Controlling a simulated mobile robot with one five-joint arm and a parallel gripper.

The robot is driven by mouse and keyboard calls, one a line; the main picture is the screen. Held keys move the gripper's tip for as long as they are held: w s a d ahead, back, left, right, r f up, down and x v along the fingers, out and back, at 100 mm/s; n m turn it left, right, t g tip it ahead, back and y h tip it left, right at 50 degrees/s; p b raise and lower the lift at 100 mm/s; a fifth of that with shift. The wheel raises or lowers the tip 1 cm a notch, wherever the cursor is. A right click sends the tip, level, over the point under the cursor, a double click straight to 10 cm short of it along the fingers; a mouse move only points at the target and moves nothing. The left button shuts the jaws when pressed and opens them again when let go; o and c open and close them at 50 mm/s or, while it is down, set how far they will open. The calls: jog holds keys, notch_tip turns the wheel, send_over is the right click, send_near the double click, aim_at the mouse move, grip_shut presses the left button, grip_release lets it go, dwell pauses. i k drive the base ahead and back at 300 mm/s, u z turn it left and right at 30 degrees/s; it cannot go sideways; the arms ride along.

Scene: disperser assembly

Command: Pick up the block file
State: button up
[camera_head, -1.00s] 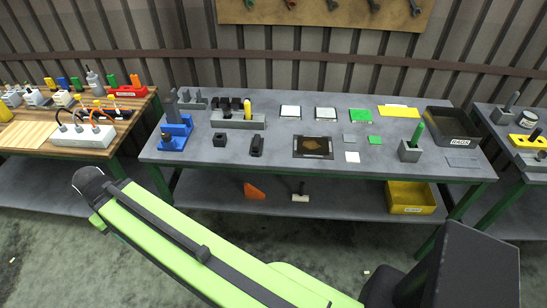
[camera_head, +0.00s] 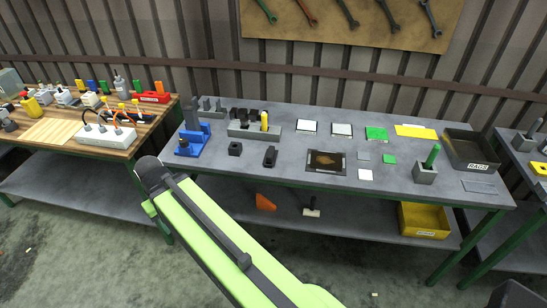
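No thing in view is clearly marked as the block file. A green-handled tool (camera_head: 433,154) stands upright in a grey block holder (camera_head: 425,173) on the right part of the middle bench; its lower end is hidden in the holder. Two small dark blocks, a squarer one (camera_head: 235,149) and a longer one (camera_head: 269,157), lie on the left part of the bench; I cannot tell whether either is a file. My green arm link with a black rounded end crosses the lower left, in front of the bench. My gripper's fingers do not show.
The grey bench (camera_head: 300,180) also bears a blue vise (camera_head: 193,140), a grey rack (camera_head: 240,131), a dark plate (camera_head: 326,161), several flat pads and a black RAGS bin (camera_head: 470,153). A yellow bin (camera_head: 424,220) sits on the shelf below. Open floor lies in front.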

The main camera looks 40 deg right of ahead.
aim_at(269, 160)
jog(key=z, duration=0.1)
jog(key=i, duration=1)
jog(key=u, duration=0.1)
